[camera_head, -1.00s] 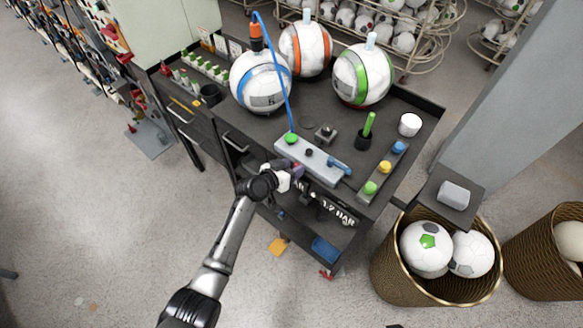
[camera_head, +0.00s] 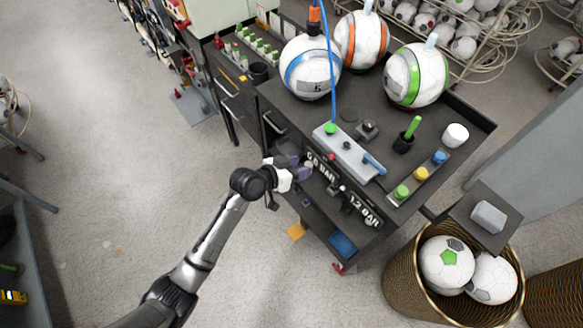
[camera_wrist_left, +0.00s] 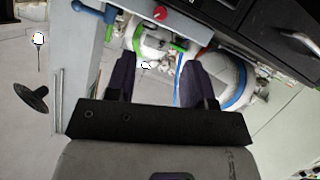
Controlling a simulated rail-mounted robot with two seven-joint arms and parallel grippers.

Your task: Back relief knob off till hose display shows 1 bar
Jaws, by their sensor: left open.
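The front display (camera_head: 320,166) seems to read 0.6 BAR, partly hidden by my gripper; another (camera_head: 365,210) reads 1.2 BAR. My left gripper (camera_head: 300,170) is open and empty before the front panel, apart from the red knob. My right gripper is out of view.
A blue hose (camera_head: 332,80) runs from the block up past the blue-striped ball (camera_head: 310,70). An orange-striped ball (camera_head: 362,40) and a green-striped ball (camera_head: 415,75) stand behind. A basket (camera_head: 400,275) with balls stands at right.

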